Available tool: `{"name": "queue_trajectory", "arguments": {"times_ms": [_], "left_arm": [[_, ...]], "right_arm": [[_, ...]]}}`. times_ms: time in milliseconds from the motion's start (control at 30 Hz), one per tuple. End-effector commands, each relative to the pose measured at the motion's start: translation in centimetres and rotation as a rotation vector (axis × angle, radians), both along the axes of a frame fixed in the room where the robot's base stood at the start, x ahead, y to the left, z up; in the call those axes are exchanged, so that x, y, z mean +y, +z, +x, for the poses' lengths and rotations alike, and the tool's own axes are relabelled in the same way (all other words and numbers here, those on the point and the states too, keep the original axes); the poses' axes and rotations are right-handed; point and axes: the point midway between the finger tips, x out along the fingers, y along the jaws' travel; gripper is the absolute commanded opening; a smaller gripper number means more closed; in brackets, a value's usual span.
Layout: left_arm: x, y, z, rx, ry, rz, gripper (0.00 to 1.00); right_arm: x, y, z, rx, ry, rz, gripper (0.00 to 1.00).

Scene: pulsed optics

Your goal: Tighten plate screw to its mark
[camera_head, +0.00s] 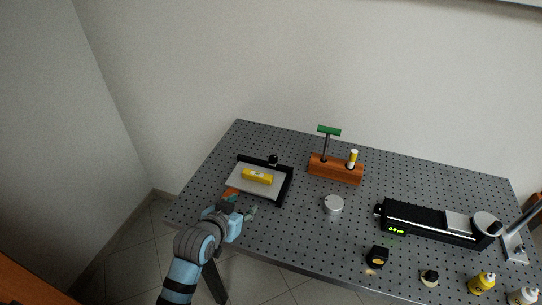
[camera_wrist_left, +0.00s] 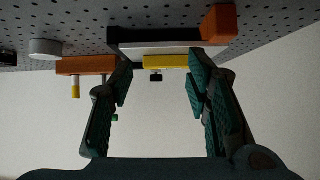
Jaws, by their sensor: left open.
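A light plate in a black frame (camera_head: 286,190) sits on the perforated bench, with a yellow level (camera_head: 257,176) lying on it. A small black knob (camera_head: 273,159) stands at its far edge, and an orange block (camera_head: 231,191) is at its near left corner. A green-handled T-shaped key (camera_head: 329,130) stands upright in a wooden holder (camera_head: 335,170). My left gripper (camera_head: 244,205) is open and empty, just in front of the plate. The left wrist view shows its spread fingers (camera_wrist_left: 162,85), with the level (camera_wrist_left: 166,62) beyond them. The screw's mark cannot be made out.
The holder also carries a yellow-and-white stick (camera_head: 352,158). A grey round puck (camera_head: 334,204) lies right of the plate. A black device with a green display (camera_head: 430,222) fills the right side. A small black item (camera_head: 377,256) and bottles (camera_head: 481,283) line the front right edge.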

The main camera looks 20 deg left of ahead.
Motion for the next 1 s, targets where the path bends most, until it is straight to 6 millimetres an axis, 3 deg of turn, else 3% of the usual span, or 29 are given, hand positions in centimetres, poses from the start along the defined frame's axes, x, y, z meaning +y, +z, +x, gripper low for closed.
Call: {"name": "queue_trajectory", "arguments": {"times_ms": [33, 100, 233, 367, 700, 1000], "left_arm": [[-0.4, 1.3, 2.2, -0.061, -0.002, -0.012, 0.44], [-0.9, 3.3, 4.6, -0.139, -0.007, -0.027, 0.44], [-1.3, 4.6, 7.0, -0.202, -0.009, -0.036, 0.44], [-1.5, 3.5, 9.2, -0.200, -0.008, -0.037, 0.44], [-2.3, -0.2, 17.7, -0.201, -0.009, -0.036, 0.44], [-2.4, -0.8, 19.6, -0.199, -0.008, -0.035, 0.44]], "right_arm": [[0.0, -0.2, 0.0, 0.000, 0.000, 0.001, 0.40], [0.1, -0.2, 0.1, -0.001, -0.001, 0.001, 0.40], [0.1, -0.4, 0.2, -0.002, -0.001, 0.001, 0.40], [0.1, -0.9, 0.2, -0.002, -0.001, 0.001, 0.40], [0.1, -3.4, 0.0, 0.001, -0.001, 0.001, 0.40], [0.0, -3.9, 0.1, 0.000, 0.000, 0.000, 0.40]]}}
